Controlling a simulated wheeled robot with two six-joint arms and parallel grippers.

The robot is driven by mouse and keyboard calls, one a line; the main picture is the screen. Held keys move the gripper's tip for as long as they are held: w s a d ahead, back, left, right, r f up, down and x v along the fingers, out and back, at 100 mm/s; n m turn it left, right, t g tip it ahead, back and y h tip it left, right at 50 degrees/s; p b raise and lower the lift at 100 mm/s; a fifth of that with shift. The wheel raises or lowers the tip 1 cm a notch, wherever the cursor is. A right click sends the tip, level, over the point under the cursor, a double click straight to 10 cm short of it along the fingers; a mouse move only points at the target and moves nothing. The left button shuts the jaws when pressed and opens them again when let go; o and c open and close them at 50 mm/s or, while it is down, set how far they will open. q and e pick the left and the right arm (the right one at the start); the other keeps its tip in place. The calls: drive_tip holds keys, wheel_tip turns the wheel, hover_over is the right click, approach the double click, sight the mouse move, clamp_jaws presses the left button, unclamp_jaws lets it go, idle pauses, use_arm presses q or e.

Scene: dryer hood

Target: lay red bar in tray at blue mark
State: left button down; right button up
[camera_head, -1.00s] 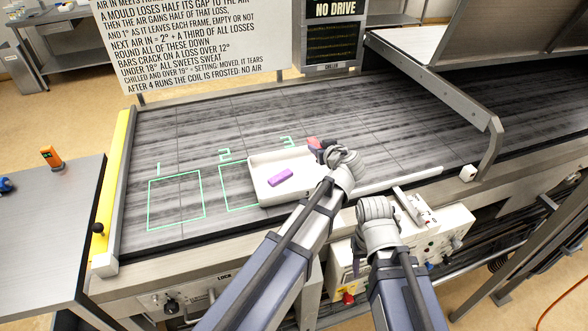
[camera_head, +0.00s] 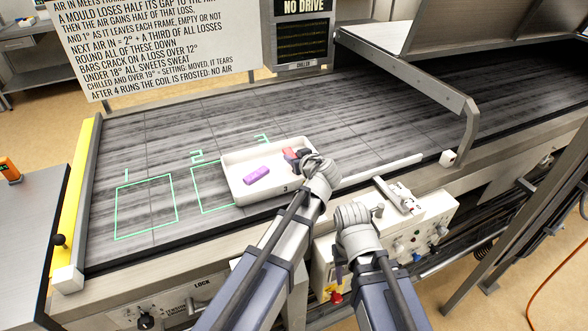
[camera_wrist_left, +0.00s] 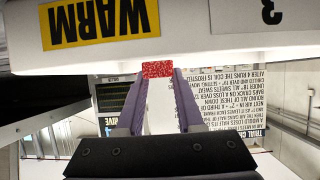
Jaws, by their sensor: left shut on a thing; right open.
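The white tray (camera_head: 232,183), numbered 3, lies on the dark belt. A purple bar (camera_head: 257,174) lies in it, left of the middle. My left gripper (camera_head: 302,155) is shut on the red bar (camera_head: 290,153) at the tray's right end, inside the rim as seen from the head. Whether the bar touches the tray floor is unclear. In the left wrist view the red bar (camera_wrist_left: 157,69) is between the fingertips, below a white wall with a WARM label (camera_wrist_left: 98,20). I cannot make out a blue mark. My right gripper (camera_head: 352,213) is open by the control box; its fingers are mostly hidden.
Green outlines 1 (camera_head: 146,207) and 2 (camera_head: 197,188) are on the belt; outline 1 is empty, and the tray overlaps outline 2. A metal hood frame (camera_head: 455,97) stands to the right. A control box (camera_head: 425,225) is on the near side. A sign (camera_head: 160,45) stands behind.

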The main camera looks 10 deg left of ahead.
use_arm(q)
drive_tip(key=shift+f+b, duration=1.45)
drive_tip(key=shift+f, duration=0.3)
drive_tip(key=shift+f, duration=0.1)
drive_tip(key=c, duration=0.5)
unclamp_jaws()
drive_tip(key=shift+c, duration=0.2)
